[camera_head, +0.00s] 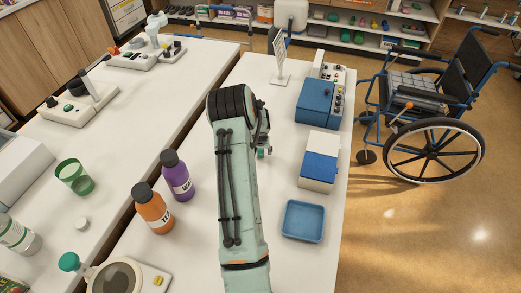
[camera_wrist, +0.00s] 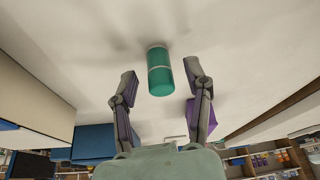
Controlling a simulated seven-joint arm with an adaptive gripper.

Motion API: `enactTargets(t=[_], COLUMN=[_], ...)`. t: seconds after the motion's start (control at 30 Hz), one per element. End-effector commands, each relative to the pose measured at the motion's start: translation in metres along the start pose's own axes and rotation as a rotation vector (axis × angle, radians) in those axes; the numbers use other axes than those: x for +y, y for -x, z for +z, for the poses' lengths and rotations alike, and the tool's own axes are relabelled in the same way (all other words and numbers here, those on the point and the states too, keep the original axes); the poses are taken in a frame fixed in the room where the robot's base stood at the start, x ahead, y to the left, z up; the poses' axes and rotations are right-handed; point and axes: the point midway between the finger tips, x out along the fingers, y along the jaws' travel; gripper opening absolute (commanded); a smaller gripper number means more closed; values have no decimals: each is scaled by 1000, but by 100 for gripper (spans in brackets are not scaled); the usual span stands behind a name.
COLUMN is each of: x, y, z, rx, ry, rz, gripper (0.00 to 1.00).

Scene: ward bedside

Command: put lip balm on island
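The lip balm, a small green cylinder with a pale band (camera_wrist: 160,72), stands on the white tabletop in the wrist view. My gripper (camera_wrist: 163,82) is open, with one finger on each side of the cylinder and a gap to each. In the head view only a bit of green (camera_head: 261,153) shows beside my arm, by my gripper (camera_head: 263,138), which is mostly hidden by the arm. It rests on the right-hand white table (camera_head: 270,215). A second long white table (camera_head: 120,150) runs along the left. I cannot tell which surface is the island.
On the right-hand table are an orange bottle (camera_head: 152,208), a purple bottle (camera_head: 177,175), a blue tray (camera_head: 303,220), a blue-and-white box (camera_head: 319,165), a blue device (camera_head: 315,101) and a sign stand (camera_head: 281,62). A wheelchair (camera_head: 430,110) stands right of it.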

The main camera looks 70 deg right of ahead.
Motion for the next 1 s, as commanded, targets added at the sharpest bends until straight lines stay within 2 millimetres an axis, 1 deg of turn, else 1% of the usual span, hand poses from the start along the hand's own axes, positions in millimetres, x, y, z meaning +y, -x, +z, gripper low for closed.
enactTargets(t=[0.17,0.27,0.37,0.5,0.6,0.7,0.83,1.0], x=[0,0,0,-1,0,-1,0,0], y=[2,12,32,66,88,106,119,124], z=[-1,-2,-2,-2,-2,-2,-2,-1], rx=[1,1,3,4,4,3,1,-1], ry=[0,0,0,0,0,0,0,0], rz=[0,0,-1,-2,-1,-1,0,1], gripper=[49,49,49,49,49,49,49,49])
